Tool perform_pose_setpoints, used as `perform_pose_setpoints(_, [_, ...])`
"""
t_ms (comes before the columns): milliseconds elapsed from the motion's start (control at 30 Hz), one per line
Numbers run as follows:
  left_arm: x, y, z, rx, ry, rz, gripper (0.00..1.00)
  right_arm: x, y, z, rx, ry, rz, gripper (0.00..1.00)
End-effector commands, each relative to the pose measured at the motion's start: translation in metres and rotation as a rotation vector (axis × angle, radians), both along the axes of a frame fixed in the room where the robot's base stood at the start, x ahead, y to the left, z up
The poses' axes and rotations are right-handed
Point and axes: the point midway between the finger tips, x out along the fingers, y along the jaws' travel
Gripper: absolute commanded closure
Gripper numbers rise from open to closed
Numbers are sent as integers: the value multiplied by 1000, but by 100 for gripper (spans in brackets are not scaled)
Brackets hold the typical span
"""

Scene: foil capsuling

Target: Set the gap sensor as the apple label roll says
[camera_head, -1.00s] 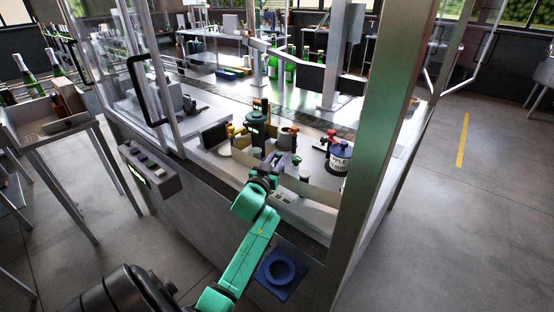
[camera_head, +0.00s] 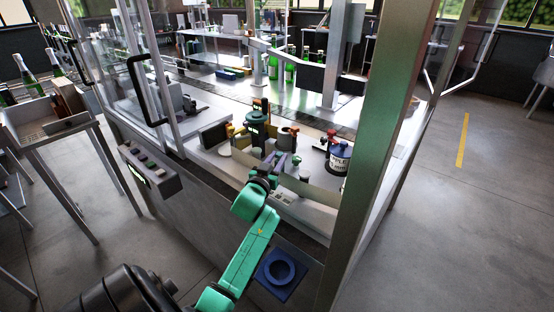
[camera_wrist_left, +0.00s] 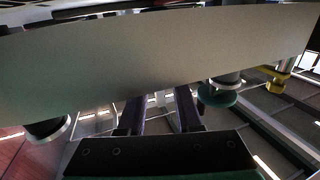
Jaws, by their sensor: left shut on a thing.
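A white label roll with a dark blue top (camera_head: 340,156) stands at the right of the machine deck. Its dark print is too small to read fully. My left gripper (camera_head: 276,168) reaches over the machine's front edge, at the pale label web (camera_head: 316,194). In the left wrist view the web (camera_wrist_left: 150,58) crosses in front of the fingers and hides much beyond it. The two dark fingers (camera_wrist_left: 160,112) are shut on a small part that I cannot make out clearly. I cannot tell which part is the gap sensor. My right gripper is not in view.
A dark green cylinder (camera_head: 256,134) and a grey roller (camera_head: 288,138) stand behind the gripper. A control box (camera_head: 150,172) is on the machine's front left. A metal post (camera_head: 376,140) stands at right, and an open glass door (camera_head: 120,75) at left.

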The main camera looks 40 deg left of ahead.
Motion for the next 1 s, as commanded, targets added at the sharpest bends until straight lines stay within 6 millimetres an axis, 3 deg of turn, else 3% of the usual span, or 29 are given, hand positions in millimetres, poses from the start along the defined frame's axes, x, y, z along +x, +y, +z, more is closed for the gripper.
perform_pose_setpoints(133, [0,5,-2,0,5,2,100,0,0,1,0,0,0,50])
perform_pose_setpoints(333, [-1,29,-1,2,6,4,100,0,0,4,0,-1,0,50])
perform_pose_setpoints(567, [-2,31,-2,0,4,5,100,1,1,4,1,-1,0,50])
perform_pose_setpoints(600, [-2,31,-1,0,4,5,59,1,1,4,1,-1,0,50])
perform_pose_setpoints(667, [-1,30,-1,0,4,5,36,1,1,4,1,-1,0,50])
perform_pose_setpoints(1000, [-1,30,0,1,1,4,36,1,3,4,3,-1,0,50])
